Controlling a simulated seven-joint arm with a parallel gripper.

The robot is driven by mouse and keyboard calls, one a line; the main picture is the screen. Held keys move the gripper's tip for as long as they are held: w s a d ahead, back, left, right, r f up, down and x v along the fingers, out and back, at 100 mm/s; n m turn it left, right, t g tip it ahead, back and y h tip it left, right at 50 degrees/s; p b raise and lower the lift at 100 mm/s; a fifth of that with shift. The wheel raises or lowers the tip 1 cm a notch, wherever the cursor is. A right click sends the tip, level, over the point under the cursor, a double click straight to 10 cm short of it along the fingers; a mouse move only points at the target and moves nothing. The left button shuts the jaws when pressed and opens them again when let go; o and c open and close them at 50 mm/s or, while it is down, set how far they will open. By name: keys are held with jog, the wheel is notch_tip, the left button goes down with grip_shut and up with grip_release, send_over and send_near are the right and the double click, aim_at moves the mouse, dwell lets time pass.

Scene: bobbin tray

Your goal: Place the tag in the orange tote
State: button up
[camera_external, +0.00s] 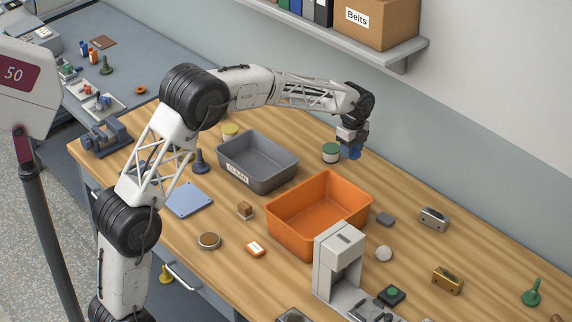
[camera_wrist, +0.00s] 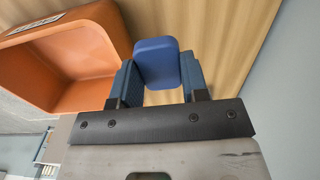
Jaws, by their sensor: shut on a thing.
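The blue tag (camera_wrist: 157,62), a flat piece with rounded corners, is held between the two fingers of my gripper (camera_wrist: 159,84) in the wrist view. In the external view the tag (camera_external: 355,153) is a small blue shape under my gripper (camera_external: 351,143). My gripper is shut on it, above the table's far side. The orange tote (camera_external: 291,202) stands open on the table, nearer the camera than my gripper. I see no object inside it, though part of its floor is hidden. In the wrist view the tote (camera_wrist: 60,62) is left of the tag, apart from it.
A green-lidded jar (camera_external: 331,153) stands near my gripper. A grey bin (camera_external: 262,183) is left of the tote. A white device (camera_external: 337,262) stands against the tote's front right. The wall is close behind.

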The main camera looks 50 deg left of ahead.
jog(key=shift+s+r, duration=0.2)
jog(key=shift+r, duration=0.3)
jog(key=shift+s+d, duration=0.1)
jog(key=shift+s, duration=0.3)
jog(key=s+d, duration=0.3)
jog(key=s, duration=1.8)
send_over(304, 228)
jog(key=shift+f, duration=2.55)
jog(key=shift+f, duration=0.1)
jog(key=shift+f, duration=3.05)
jog(key=shift+f, duration=1.85)
